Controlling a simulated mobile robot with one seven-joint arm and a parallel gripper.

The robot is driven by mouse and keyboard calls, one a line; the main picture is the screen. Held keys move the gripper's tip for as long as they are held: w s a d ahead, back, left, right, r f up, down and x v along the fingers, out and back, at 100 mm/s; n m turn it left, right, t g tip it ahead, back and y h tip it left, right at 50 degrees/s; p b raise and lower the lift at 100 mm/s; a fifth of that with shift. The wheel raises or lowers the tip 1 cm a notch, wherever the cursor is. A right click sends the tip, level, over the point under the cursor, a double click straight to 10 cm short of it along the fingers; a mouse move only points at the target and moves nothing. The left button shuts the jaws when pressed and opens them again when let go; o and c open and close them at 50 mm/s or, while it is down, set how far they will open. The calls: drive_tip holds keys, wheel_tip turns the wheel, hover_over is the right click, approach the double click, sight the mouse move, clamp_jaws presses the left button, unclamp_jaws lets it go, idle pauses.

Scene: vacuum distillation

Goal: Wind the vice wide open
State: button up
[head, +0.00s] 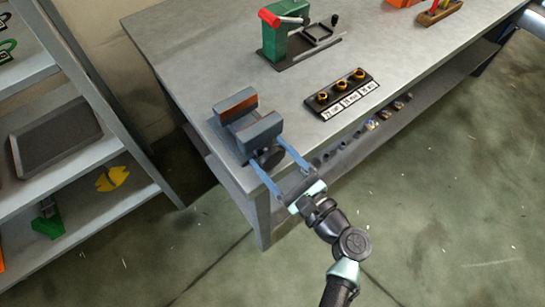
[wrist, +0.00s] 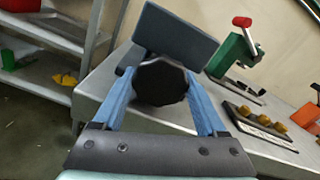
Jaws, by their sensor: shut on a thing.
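The blue-grey vice (head: 257,130) sits at the near left corner of the grey workbench. Its two jaws are apart, with a gap between them and a brownish face on the far jaw (head: 236,104). In the wrist view, the broad block of the vice (wrist: 177,38) stands just beyond a dark, many-sided knob (wrist: 160,84). My gripper (head: 267,151) reaches in from the bench's front edge. Its long blue fingers lie on either side of the knob and are shut on it. The far jaw's face is hidden in the wrist view.
A green press with a red handle (head: 285,36) stands farther back on the bench (head: 200,60). A black rack (head: 341,94) with brass-coloured pieces and labels lies to the right of the vice. A shelf unit (head: 100,150) stands at left. Floor in front is clear.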

drive_tip(key=shift+n+b, duration=0.3)
drive_tip(key=shift+n, duration=0.5)
drive_tip(key=shift+w+r+n, duration=0.1)
drive_tip(key=shift+r+n, duration=0.05)
drive_tip(key=shift+n, duration=0.15)
idle(0.6)
drive_tip(key=o, duration=1.3)
